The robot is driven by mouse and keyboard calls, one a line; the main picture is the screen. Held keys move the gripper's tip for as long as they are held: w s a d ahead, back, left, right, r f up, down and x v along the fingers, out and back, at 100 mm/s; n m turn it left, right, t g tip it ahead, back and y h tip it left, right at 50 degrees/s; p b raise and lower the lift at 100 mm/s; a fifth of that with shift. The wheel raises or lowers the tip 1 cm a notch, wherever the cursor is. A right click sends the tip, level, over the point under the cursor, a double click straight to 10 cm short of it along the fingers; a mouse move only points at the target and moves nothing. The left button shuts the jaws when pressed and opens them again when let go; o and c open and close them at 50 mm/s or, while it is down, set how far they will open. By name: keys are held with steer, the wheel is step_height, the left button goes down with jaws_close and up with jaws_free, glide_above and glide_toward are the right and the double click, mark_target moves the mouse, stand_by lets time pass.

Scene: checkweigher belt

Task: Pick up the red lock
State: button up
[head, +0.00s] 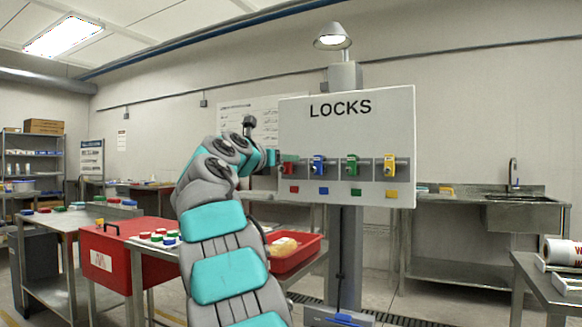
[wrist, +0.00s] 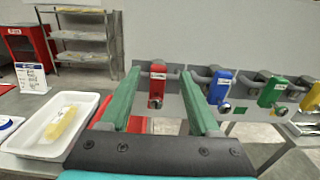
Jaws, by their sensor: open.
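The red lock (wrist: 157,84) hangs on a grey rail in the wrist view, with a white label and a round metal knob low on its front. In the head view the red lock (head: 289,160) is at the left end of the row on the white LOCKS board (head: 347,133). My gripper (wrist: 159,73) is open, with one green finger on each side of the red lock in the picture. I see no finger touching it, and cannot tell whether it sits between the fingertips or beyond them.
Blue (wrist: 220,86), green (wrist: 271,92) and yellow (wrist: 311,97) locks hang to the right, the blue one close to my right finger. A white tray (wrist: 38,140) is at left. A red bin (head: 305,255) stands below the board.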

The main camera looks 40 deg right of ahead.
steer(key=shift+w+d+r, duration=0.15)
steer(key=shift+w+d, duration=0.25)
steer(key=shift+d, duration=0.25)
steer(key=shift+p+x, duration=0.3)
steer(key=shift+x, duration=0.8)
jaws_close()
